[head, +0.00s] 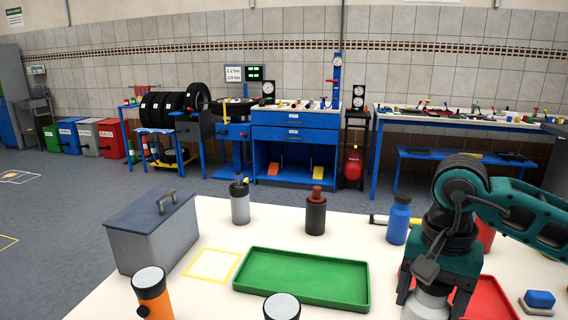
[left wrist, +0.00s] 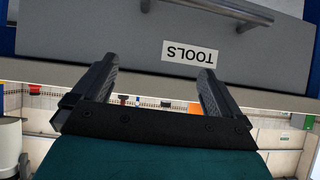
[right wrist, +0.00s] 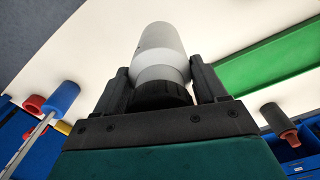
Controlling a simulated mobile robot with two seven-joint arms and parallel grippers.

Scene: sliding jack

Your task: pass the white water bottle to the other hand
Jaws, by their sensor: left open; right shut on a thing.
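The white water bottle (head: 427,304) is at the lower right of the head view, under my right gripper (head: 432,278). In the right wrist view the white bottle (right wrist: 160,48) has its black cap end between the fingers of my right gripper (right wrist: 162,88), which is shut on it. Its lower end in the head view is cut off by the frame edge. My left gripper (left wrist: 146,85) shows only in the left wrist view. Its fingers are wide apart with nothing between them, before a grey surface with a TOOLS label (left wrist: 190,52).
On the white table stand a grey toolbox (head: 157,237), a grey bottle (head: 240,205), a black bottle with a red cap (head: 316,215) and a blue bottle (head: 398,224). A green tray (head: 300,298) lies mid-table, a red tray (head: 492,300) right. An orange flashlight (head: 154,296) stands front left.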

